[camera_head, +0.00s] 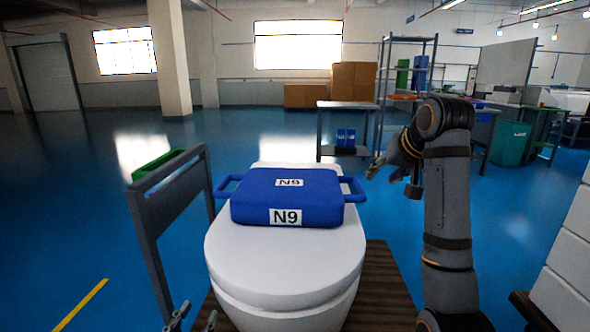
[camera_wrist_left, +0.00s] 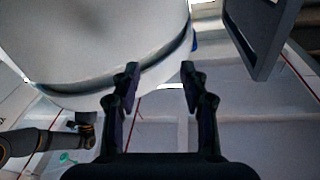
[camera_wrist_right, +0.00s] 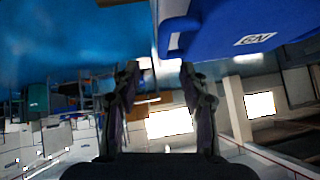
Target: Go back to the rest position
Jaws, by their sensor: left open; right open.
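A white toilet (camera_head: 285,262) with a closed lid stands on a brown slatted base. A blue case (camera_head: 320,188) labelled N9 lies flat on the lid, a handle at each side. My left gripper (camera_head: 195,318) shows at the bottom edge, left of the toilet and below the lid. In the left wrist view its fingers (camera_wrist_left: 160,75) are apart and empty, near the toilet's rounded side (camera_wrist_left: 90,40). My right gripper (camera_head: 377,168) is raised just right of the case's right handle. In the right wrist view its fingers (camera_wrist_right: 154,72) are apart and empty, beside the blue case (camera_wrist_right: 232,45).
A dark upright frame (camera_head: 160,225) stands close on the left, with a green bin (camera_head: 157,165) behind it. White stacked blocks (camera_head: 565,260) stand at the right edge. A small table with blue boxes (camera_head: 345,138) is beyond the toilet. Open blue floor lies left.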

